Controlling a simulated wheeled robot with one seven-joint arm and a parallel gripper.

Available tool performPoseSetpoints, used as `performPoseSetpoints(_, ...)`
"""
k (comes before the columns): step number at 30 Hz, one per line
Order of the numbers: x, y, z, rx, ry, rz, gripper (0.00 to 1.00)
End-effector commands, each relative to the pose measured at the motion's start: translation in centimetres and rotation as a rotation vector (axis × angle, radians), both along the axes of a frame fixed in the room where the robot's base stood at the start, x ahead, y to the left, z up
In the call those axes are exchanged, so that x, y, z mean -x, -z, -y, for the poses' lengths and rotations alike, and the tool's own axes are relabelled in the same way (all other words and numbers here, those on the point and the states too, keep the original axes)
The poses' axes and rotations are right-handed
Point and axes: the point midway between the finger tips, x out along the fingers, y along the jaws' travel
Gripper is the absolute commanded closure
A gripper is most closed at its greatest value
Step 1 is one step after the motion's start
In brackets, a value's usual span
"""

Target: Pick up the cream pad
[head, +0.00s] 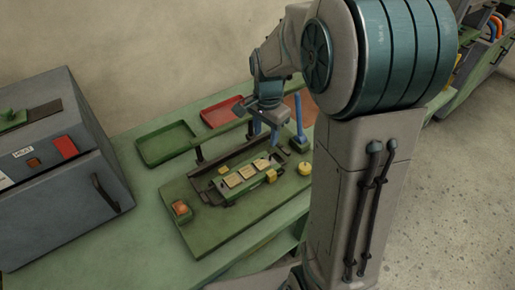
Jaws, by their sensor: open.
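Three cream pads lie in a row on a green holder (230,195) on the green bench: a left one (232,180), a middle one (247,172) and a right one (261,164). I cannot tell which is the one named. My gripper (265,135) is open and points down, above and behind the row, nearer the right pad. Nothing shows between its blue fingers. The fingertips are small in the picture, so their exact height over the pads is unclear.
A green tray (165,144) and a red tray (222,111) lie behind the holder. A blue upright handle (299,122) stands right of my gripper. A yellow block (271,176), a yellow knob (304,168) and an orange knob (181,208) are nearby. A grey box (60,190) stands left.

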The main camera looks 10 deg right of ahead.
Motion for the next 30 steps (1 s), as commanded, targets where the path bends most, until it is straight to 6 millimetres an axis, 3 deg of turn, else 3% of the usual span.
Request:
performPoseSetpoints(3, -1.7, 0.5, 0.0, -0.002, 0.099, -0.025, 0.56)
performPoseSetpoints(9, -2.9, 1.6, 0.0, -0.002, 0.179, -0.04, 0.56)
performPoseSetpoints(21, -2.9, 8.6, 0.0, -0.001, 0.183, -0.043, 0.56)
performPoseSetpoints(30, -3.0, 10.5, 0.0, -0.001, 0.183, -0.041, 0.56)
